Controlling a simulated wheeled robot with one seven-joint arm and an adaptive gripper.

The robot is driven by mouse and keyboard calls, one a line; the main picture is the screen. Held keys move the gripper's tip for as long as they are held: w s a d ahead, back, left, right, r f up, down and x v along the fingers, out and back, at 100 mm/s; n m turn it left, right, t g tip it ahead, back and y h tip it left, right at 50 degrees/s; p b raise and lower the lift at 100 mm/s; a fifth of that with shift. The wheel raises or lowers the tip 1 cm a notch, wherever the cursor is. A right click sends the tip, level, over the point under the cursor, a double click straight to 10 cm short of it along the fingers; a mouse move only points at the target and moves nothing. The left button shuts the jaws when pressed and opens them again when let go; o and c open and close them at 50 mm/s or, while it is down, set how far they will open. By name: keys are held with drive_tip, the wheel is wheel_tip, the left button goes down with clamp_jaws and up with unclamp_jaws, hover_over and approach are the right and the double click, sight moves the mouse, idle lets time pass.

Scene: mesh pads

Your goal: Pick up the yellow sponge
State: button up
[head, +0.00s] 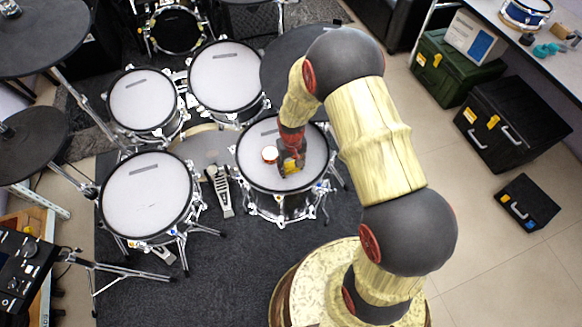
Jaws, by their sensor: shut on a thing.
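The yellow sponge (291,169) is a small yellow patch on the white head of the right-hand drum (262,179). My gripper (291,162) reaches down over that drum from above and is shut on the sponge. My gripper hides part of the sponge. I cannot tell whether the sponge touches the drum head or is held just above it.
A small red-rimmed round thing with a white top (270,154) sits just left of my gripper on the same drum. Other drums (147,195) and cymbals (35,143) stand to the left. Black cases (512,122) stand on the open floor at right.

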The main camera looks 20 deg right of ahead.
sight(291, 172)
drive_tip(key=c, duration=0.5)
drive_tip(key=shift+r, duration=0.15)
drive_tip(key=shift+r+p, duration=0.3)
drive_tip(key=r, duration=0.1)
drive_tip(key=r+p, duration=0.2)
drive_tip(key=shift+s+a+r, duration=0.15)
drive_tip(key=shift+s+r, duration=0.1)
drive_tip(key=shift+s, duration=0.05)
drive_tip(key=s+a+r+p, duration=0.2)
drive_tip(key=s+r, duration=0.2)
drive_tip(key=s, duration=0.2)
drive_tip(key=s+a+r+p, duration=0.2)
drive_tip(key=s+r+p, duration=0.1)
drive_tip(key=s, duration=0.3)
drive_tip(key=shift+s+a+r, duration=0.3)
drive_tip(key=shift+r, duration=0.5)
